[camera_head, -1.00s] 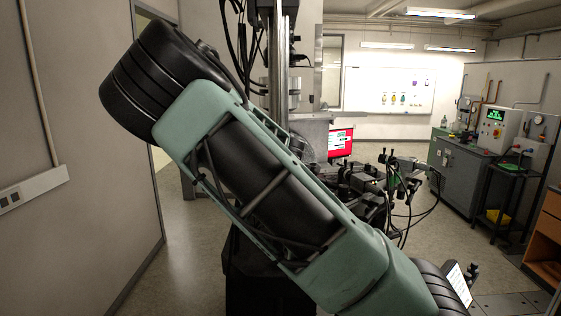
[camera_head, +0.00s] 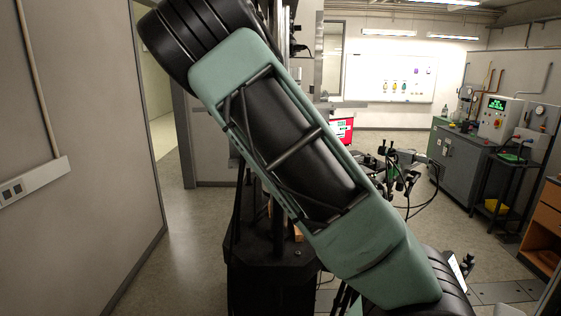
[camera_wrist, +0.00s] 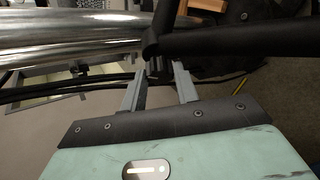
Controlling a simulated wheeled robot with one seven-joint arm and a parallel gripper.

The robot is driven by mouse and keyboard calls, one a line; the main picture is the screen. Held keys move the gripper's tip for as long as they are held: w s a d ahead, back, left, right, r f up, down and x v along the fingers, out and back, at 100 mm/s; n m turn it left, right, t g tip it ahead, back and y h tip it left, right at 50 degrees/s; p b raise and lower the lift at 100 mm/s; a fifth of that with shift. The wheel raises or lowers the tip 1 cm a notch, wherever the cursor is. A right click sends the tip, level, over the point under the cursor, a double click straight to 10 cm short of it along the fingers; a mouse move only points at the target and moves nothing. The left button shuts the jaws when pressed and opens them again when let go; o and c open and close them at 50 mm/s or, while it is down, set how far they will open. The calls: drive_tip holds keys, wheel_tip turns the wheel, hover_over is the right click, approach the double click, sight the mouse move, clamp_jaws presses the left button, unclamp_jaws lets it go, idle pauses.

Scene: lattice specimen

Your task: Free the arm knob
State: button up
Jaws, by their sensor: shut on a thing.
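In the wrist view, my gripper (camera_wrist: 159,76) has its two grey fingers on either side of a small ribbed black knob (camera_wrist: 156,68). The knob sits at the elbow of a thick black arm (camera_wrist: 235,40) that runs off to the right, with a black post rising at its left end. The fingers partly hide the knob's lower sides, and I cannot see whether it is turned. In the head view my own green and black arm crosses the middle and hides much of what stands behind it; my gripper and the knob do not show there.
Polished metal cylinders (camera_wrist: 70,35) and black cables (camera_wrist: 60,90) lie left of the gripper in the wrist view. In the head view, a red screen (camera_head: 341,129) and a cabled apparatus (camera_head: 400,168) stand behind my arm. A grey cabinet (camera_head: 460,165) is at the right.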

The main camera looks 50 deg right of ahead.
drive_tip(key=o, duration=1)
drive_tip(key=shift+v, duration=8.65)
drive_tip(key=shift+f, duration=0.1)
